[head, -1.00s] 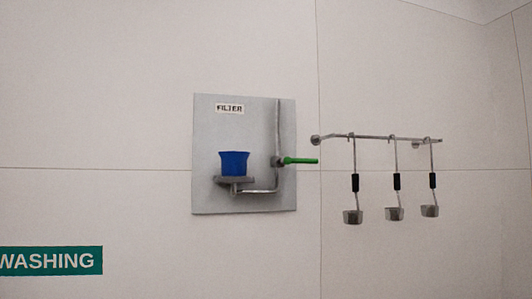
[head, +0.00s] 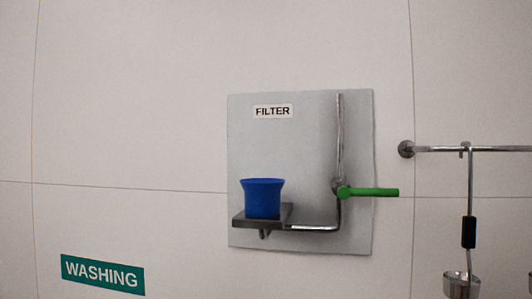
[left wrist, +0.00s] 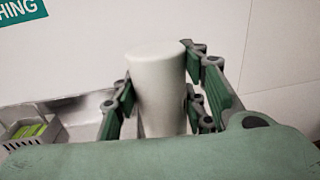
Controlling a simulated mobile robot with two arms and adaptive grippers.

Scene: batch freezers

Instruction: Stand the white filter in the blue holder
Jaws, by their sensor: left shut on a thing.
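The blue holder (head: 262,199) stands upright on a small dark shelf (head: 262,221) on a grey wall panel in the head view. In the left wrist view, my left gripper (left wrist: 158,98) is shut on the white filter (left wrist: 157,85), a smooth cylinder with a rounded top, held between its green fingers. The filter's lower end is hidden behind the gripper's body. Neither gripper shows in the head view, so the gap between filter and holder cannot be told. My right gripper is not seen.
The grey panel (head: 300,150) carries a FILTER label, a metal pipe and a green lever handle (head: 370,192). A rail (head: 480,149) with a hanging ladle (head: 469,232) is at right. The left wrist view shows a metal basin edge and a grey basket (left wrist: 35,130) with green items.

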